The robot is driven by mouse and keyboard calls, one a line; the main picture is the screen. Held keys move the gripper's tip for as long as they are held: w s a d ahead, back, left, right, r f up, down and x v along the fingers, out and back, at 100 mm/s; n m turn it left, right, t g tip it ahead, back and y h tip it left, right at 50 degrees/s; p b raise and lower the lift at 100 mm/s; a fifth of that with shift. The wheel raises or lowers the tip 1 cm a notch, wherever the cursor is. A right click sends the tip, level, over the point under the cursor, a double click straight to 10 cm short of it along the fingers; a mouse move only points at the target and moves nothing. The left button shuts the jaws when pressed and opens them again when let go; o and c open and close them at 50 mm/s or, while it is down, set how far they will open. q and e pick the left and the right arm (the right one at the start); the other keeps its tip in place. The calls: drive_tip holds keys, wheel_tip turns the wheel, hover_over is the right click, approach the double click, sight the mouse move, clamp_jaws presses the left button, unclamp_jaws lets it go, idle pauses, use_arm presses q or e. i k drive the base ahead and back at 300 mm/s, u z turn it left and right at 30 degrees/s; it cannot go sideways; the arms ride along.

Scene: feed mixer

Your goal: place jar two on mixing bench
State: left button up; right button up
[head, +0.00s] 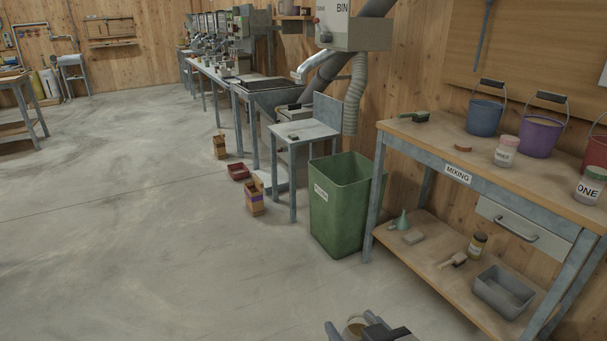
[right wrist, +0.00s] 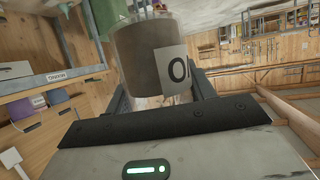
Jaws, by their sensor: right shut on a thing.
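My right gripper (head: 368,329) is low at the bottom edge of the head view, in front of the mixing bench and apart from it. It is shut on a jar (head: 356,325) with brownish contents. In the right wrist view the jar (right wrist: 138,55) sits between the two fingers, its white label showing an "O" and part of another letter; the full word cannot be read. The mixing bench (head: 404,127), with a wooden top and a "MIXING" sign, stands at the right. My left gripper is not in view.
On the bench stand a jar marked "ONE" (head: 590,187), another labelled jar (head: 506,152), a blue bucket (head: 484,118), a purple bucket (head: 540,136) and a reddish lid (head: 463,148). The front left of the top is clear. A green bin (head: 340,205) stands left of the bench.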

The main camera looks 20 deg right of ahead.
sight(435, 135)
drive_tip(key=z, duration=0.3)
drive_tip(key=i, duration=2.4)
drive_tip(key=z, duration=0.7)
